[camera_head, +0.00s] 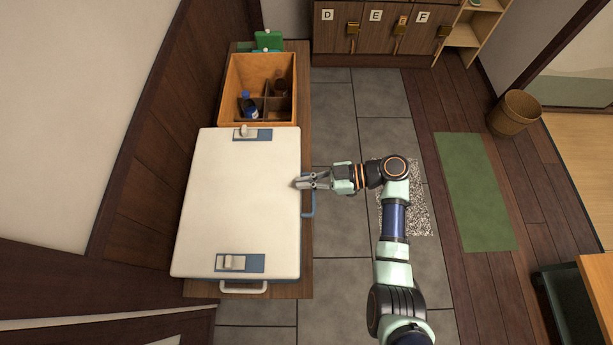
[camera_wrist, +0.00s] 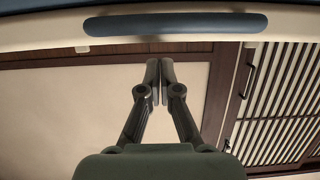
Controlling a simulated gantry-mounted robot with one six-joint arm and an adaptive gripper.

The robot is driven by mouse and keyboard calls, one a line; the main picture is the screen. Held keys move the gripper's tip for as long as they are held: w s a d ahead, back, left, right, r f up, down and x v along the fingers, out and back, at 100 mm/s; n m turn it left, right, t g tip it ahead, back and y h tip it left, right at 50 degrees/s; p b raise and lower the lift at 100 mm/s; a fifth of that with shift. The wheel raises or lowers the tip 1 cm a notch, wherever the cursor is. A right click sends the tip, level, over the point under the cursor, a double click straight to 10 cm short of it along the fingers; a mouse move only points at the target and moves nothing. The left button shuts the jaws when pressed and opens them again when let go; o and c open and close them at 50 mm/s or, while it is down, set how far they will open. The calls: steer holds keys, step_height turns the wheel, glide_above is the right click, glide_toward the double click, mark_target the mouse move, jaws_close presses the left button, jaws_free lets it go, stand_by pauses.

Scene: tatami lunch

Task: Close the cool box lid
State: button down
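The cool box lid (camera_head: 240,195) is a large cream-white panel in the head view, with a blue-and-grey fitting near its far end and another near its near end. It covers the top of the cool box, whose blue body shows only as thin slivers with a blue handle (camera_head: 308,204) on the right side. I cannot tell whether the lid sits fully down. My gripper (camera_head: 297,183) is at the lid's right edge, its fingertips together and nothing visible between them. In the wrist view, my gripper (camera_wrist: 158,65) points at a pale edge with a dark blue bar (camera_wrist: 175,24) across the top.
An open wooden crate (camera_head: 233,88) with bottles stands behind the cool box on the same wooden bench (camera_head: 306,255). A dark panelled wall is close on the left. Grey floor tiles (camera_head: 340,265) are clear to the right. A wooden bin (camera_head: 513,113) stands farther right.

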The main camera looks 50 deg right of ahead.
steer(key=s+d+f, duration=0.1)
steer(key=s+d, duration=0.5)
steer(key=shift+s+d+b, duration=0.3)
steer(key=shift+s+d, duration=0.05)
steer(key=shift+s, duration=0.05)
